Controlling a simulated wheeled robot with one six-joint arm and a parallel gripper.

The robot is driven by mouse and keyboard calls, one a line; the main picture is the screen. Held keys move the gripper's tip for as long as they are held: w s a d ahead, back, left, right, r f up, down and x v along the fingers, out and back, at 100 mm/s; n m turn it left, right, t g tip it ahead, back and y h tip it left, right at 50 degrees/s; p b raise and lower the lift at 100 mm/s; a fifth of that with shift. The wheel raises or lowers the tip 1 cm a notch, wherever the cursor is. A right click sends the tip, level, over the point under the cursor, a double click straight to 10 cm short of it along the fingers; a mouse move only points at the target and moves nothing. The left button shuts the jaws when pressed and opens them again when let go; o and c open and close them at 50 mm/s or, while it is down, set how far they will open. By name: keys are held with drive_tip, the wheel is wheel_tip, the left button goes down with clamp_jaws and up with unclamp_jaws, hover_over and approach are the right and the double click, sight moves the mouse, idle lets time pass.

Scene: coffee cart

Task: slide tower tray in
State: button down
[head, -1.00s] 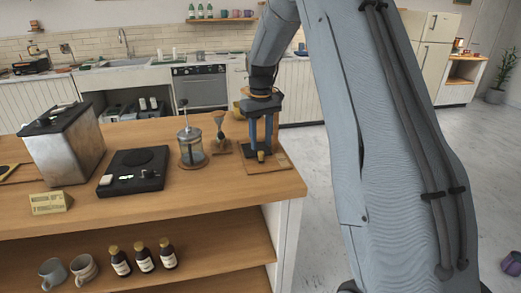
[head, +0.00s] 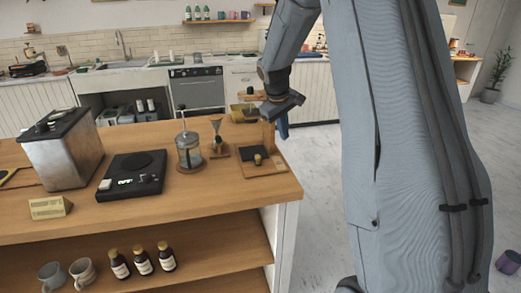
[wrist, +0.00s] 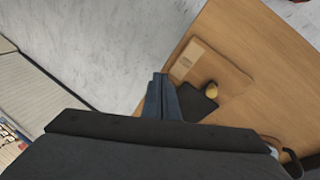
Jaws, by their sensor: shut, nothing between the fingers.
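The wooden tower (head: 268,134) stands near the right end of the counter, with an upright post, a wooden base and an upper shelf partly covered by my arm. A dark flat tray (head: 252,153) with a brass knob (head: 258,159) lies low at the base. In the wrist view the dark tray (wrist: 194,105) and its brass knob (wrist: 211,90) show on the wood, right of my fingers; part of the tray is hidden. My gripper (head: 284,134) is shut and empty. Its blue-grey fingers point down to the right of the post. They also show together in the wrist view (wrist: 161,84).
Left of the tower stand a small stand with a glass cone (head: 217,138), a French press (head: 189,148), a black scale (head: 132,175) and a steel box (head: 62,155). The counter front before the tower is clear. Open floor lies to the right.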

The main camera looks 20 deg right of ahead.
drive_tip(key=s+a+n+t+y+p, duration=0.45)
drive_tip(key=s+a+n, duration=0.5)
drive_tip(key=s, duration=0.25)
drive_tip(key=shift+y, duration=0.45)
drive_tip(key=x, duration=0.8)
drive_tip(key=shift+w+a+f+b, duration=0.15)
drive_tip(key=shift+w+f+b, duration=0.05)
drive_tip(key=shift+w+b, duration=0.2)
drive_tip(key=w+p, duration=0.1)
drive_tip(key=w+d+p, duration=0.1)
drive_tip(key=shift+w, duration=0.4)
drive_tip(key=shift+w+d+f, duration=0.1)
drive_tip(key=shift+w+d, duration=0.15)
drive_tip(key=shift+w, duration=0.35)
